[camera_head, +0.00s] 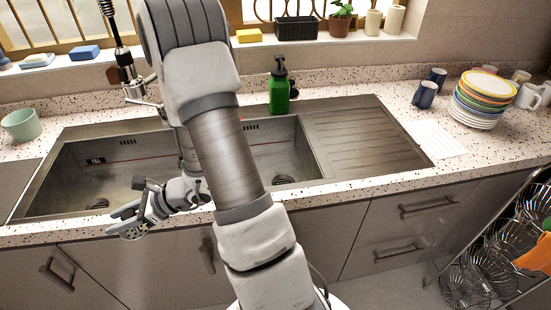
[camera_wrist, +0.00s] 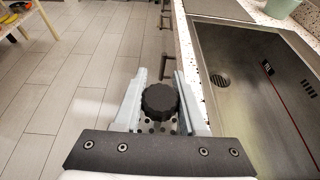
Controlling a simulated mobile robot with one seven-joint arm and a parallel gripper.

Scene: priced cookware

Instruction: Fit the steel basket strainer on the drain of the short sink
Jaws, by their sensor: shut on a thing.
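My gripper (camera_head: 122,222) is shut on the steel basket strainer (camera_head: 133,233), holding it by its black knob (camera_wrist: 159,100). The strainer's perforated steel shows below the knob in the wrist view (camera_wrist: 155,128). It hangs at the counter's front edge, outside the left basin. The left basin (camera_head: 70,170) has a round drain (camera_head: 97,204), which also shows in the wrist view (camera_wrist: 218,80), ahead and right of the gripper. The right basin (camera_head: 300,160) has its own drain (camera_head: 284,181). It looks shorter, but my arm hides part of it.
A faucet (camera_head: 130,75) stands behind the left basin. A green soap bottle (camera_head: 279,90) stands behind the right one. A ribbed drainboard (camera_head: 360,135), mugs (camera_head: 424,94) and stacked plates (camera_head: 480,105) are to the right. A pale green cup (camera_head: 22,125) stands at left.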

